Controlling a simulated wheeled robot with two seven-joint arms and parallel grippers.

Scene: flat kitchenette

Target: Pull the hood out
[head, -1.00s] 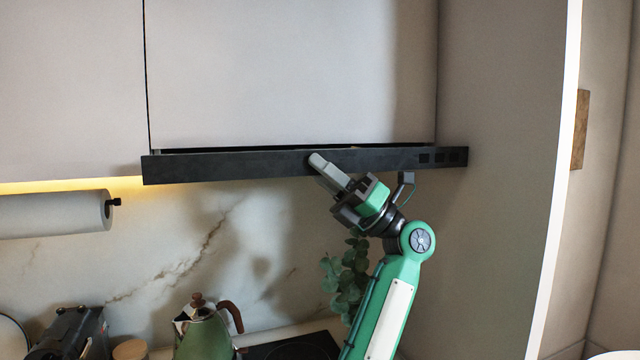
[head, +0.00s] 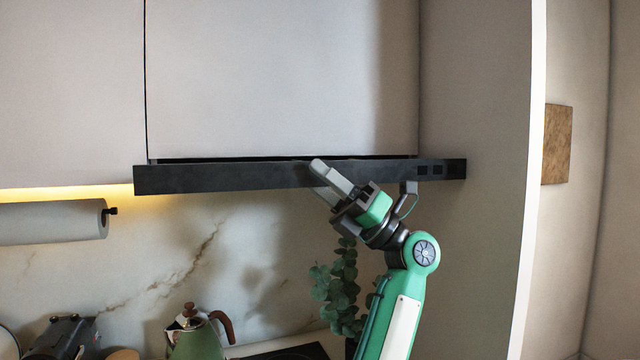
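The hood (head: 225,178) is a long dark bar under the white wall cabinet, with small square buttons at its right end. It stands forward of the cabinet front, with a dark gap along its top edge. My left gripper (head: 319,178) is at the bar's front, right of its middle. Its pale upper finger crosses the bar to its top edge, and the other finger lies at the lower edge. It looks shut on the bar, though the contact is partly hidden. My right gripper is out of view.
A paper towel roll (head: 50,222) hangs at the left under the cabinet. A green kettle (head: 196,338) and a leafy plant (head: 340,290) stand below. A side panel (head: 475,90) closes off the right. The space between hood and counter is mostly clear.

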